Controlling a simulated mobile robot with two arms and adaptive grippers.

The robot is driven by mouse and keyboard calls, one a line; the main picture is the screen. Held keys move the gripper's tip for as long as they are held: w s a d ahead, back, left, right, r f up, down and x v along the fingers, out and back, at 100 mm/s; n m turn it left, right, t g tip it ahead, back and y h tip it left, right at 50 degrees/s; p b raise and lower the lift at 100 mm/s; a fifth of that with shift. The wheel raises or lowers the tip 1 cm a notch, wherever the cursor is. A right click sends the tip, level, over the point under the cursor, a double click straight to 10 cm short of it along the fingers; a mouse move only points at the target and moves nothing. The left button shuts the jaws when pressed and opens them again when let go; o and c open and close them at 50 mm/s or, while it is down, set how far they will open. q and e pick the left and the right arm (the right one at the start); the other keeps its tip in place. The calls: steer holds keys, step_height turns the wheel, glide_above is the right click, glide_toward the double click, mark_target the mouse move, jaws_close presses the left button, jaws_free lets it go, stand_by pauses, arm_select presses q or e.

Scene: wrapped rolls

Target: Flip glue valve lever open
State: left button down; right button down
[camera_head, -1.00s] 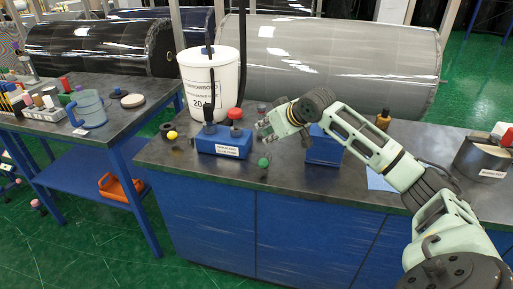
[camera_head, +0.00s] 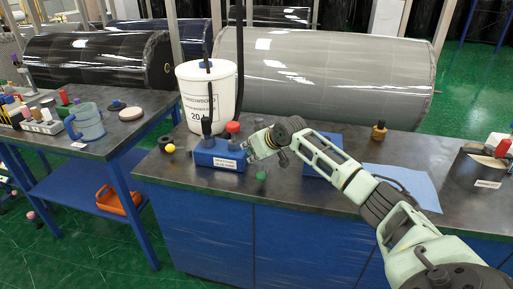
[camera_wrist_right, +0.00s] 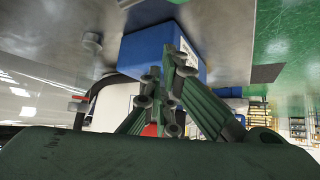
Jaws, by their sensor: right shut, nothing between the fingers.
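A blue valve block (camera_head: 205,160) with a white label stands on the dark bench, in front of a white bucket. A black-knobbed upright lever (camera_head: 206,128) and a red knob (camera_head: 233,128) rise from its top. My right gripper (camera_head: 252,150) is at the block's right end, shut and empty; I cannot tell whether it touches. In the right wrist view a blue block (camera_wrist_right: 150,48) lies just beyond the shut fingers (camera_wrist_right: 168,85), and a bit of red (camera_wrist_right: 150,130) shows behind them. My left gripper is not in view.
The white bucket (camera_head: 212,95) stands behind the block. A green ball (camera_head: 262,176) and a yellow ball (camera_head: 170,149) are near it. A large grey wrapped roll (camera_head: 325,75) lies behind the bench.

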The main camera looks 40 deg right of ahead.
mark_target(263, 172)
steer(key=shift+s+f, duration=0.15)
steer(key=shift+f, duration=0.2)
steer(key=shift+s+d+f+p, duration=0.1)
steer(key=shift+s+f+p, duration=0.15)
steer(key=shift+s, duration=0.3)
steer(key=shift+s+a+f+p, duration=0.1)
steer(key=shift+s+p, duration=0.1)
steer(key=shift+s, duration=0.3)
steer(key=shift+s+d+f+p, duration=0.1)
steer(key=shift+s+f+p, duration=0.15)
steer(key=shift+s, duration=0.3)
steer(key=shift+w, duration=0.1)
